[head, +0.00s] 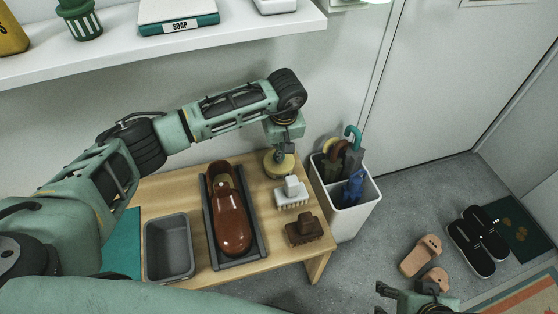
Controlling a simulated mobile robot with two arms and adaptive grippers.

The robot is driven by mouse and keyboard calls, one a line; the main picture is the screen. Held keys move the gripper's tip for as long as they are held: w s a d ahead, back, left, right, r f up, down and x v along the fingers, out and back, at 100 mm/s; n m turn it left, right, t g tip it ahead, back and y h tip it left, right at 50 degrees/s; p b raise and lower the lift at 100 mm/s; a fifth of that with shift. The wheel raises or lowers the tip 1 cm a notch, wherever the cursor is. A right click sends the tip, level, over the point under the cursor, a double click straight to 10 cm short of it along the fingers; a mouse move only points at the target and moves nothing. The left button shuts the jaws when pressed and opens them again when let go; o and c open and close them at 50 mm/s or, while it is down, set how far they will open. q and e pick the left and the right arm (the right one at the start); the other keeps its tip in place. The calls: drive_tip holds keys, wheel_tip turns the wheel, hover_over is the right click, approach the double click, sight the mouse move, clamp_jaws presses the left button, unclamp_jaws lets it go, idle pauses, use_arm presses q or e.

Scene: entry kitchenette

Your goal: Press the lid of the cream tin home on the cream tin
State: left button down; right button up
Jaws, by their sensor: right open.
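The cream tin (279,166) is a low, round, yellowish tin at the back right of the wooden bench. My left gripper (281,150) points down right over the tin, at or very near its top. The wrist hides its fingers and much of the tin's top, so I cannot tell whether it touches. I cannot make out the lid apart from the tin, nor whether it sits level. My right gripper (412,292) is open and empty at the bottom edge, over the floor, away from the bench.
Close to the tin are a white brush (291,196) and a brown brush (304,230). A brown shoe (232,226) lies in a dark tray (258,262) beside a grey bin (167,262). A white umbrella stand (342,214) adjoins the bench's right end. A shelf (240,32) hangs above.

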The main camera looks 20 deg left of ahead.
use_arm(q)
drive_tip(key=shift+r+p, duration=0.25)
drive_tip(key=shift+p, duration=0.1)
drive_tip(key=shift+p+v, duration=0.6)
drive_tip(key=shift+v, duration=0.35)
wheel_tip(320, 180, up, 2)
drive_tip(key=shift+w+a+r+p, duration=0.1)
drive_tip(key=shift+w+r+p, duration=0.05)
drive_tip(key=shift+p, duration=0.5)
drive_tip(key=shift+r+p, duration=0.35)
drive_tip(key=shift+r, duration=0.3)
use_arm(e)
drive_tip(key=shift+g, duration=0.6)
wheel_tip(320, 180, down, 6)
drive_tip(key=shift+r, duration=0.15)
use_arm(q)
drive_tip(key=shift+f, duration=0.1)
use_arm(e)
drive_tip(key=shift+s, duration=0.15)
